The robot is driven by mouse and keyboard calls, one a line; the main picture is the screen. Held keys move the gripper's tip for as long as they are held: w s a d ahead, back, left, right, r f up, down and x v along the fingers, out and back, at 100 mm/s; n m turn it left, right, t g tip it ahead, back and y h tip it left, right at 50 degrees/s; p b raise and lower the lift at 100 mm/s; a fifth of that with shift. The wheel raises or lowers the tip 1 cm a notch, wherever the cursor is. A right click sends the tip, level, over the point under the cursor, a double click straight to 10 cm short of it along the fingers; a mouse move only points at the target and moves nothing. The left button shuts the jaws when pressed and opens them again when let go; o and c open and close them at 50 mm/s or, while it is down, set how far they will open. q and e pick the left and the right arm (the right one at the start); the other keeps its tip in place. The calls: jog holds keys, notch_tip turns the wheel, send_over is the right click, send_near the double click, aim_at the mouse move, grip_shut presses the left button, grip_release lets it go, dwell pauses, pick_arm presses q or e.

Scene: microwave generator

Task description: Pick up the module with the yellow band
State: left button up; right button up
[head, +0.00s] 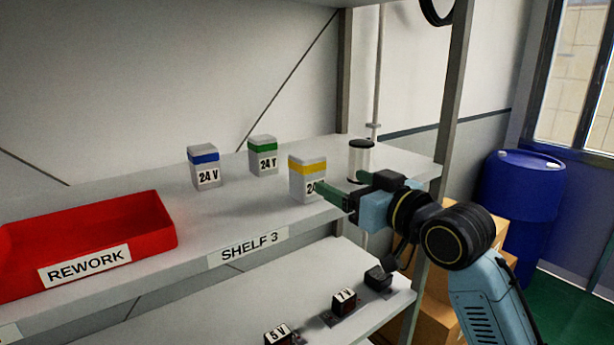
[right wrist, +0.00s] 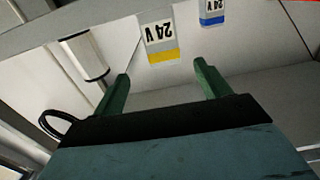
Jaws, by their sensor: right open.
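The module with the yellow band (head: 307,169) is a pale box labelled 24 V, standing upright on shelf 3. It also shows, upside down, in the right wrist view (right wrist: 161,44). My right gripper (head: 340,181) has green fingers. It is open and empty, just right of this module, and one finger overlaps the module's lower right in the head view. In the right wrist view the gripper (right wrist: 162,69) has its fingers spread, with the module beyond the tips and between them sideways. I cannot tell the exact gap. My left gripper is not in view.
A blue-banded module (head: 204,167) and a green-banded module (head: 263,155) stand to the left. A red REWORK bin (head: 85,243) is at left. A shelf post (head: 452,110) rises at right.

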aim_at(317, 167)
jog(key=x, duration=0.2)
jog(key=p+x, duration=0.1)
jog(key=x, duration=0.4)
jog(key=shift+w+a+r, duration=0.1)
jog(key=shift+a+r, duration=0.15)
jog(key=shift+r, duration=0.1)
jog(key=shift+p+x, duration=0.95)
jog(key=shift+x, duration=1.25)
jog(key=shift+w+a+f, duration=0.15)
jog(key=shift+w+a, duration=0.35)
jog(key=shift+w, duration=0.05)
jog(key=c, duration=1.2)
